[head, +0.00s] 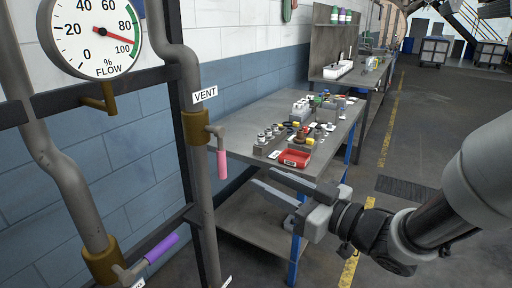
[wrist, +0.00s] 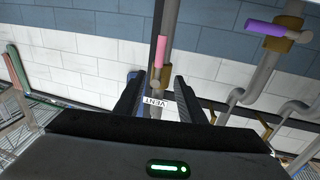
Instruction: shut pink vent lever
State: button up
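The pink vent lever (head: 222,165) hangs straight down, along the vertical pipe, from a brass valve (head: 195,127) under the VENT sign (head: 205,95). In the wrist view the pink handle (wrist: 161,50) shows beyond and between my fingertips, with the upside-down VENT sign (wrist: 156,102) nearer the gripper. My gripper (head: 260,178) is open and empty, to the right of the lever and apart from it. Both fingers also show, spread, in the wrist view (wrist: 155,85).
A purple lever (head: 161,249) sits on another brass valve at lower left. A flow gauge (head: 97,35) hangs above it. A metal workbench (head: 240,140) with small parts and a red tray (head: 295,158) stands behind my gripper. Open floor lies to the right.

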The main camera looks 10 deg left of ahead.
aim_at(225, 158)
jog(key=x, duration=1.6)
jog(key=shift+w, duration=0.1)
grip_shut()
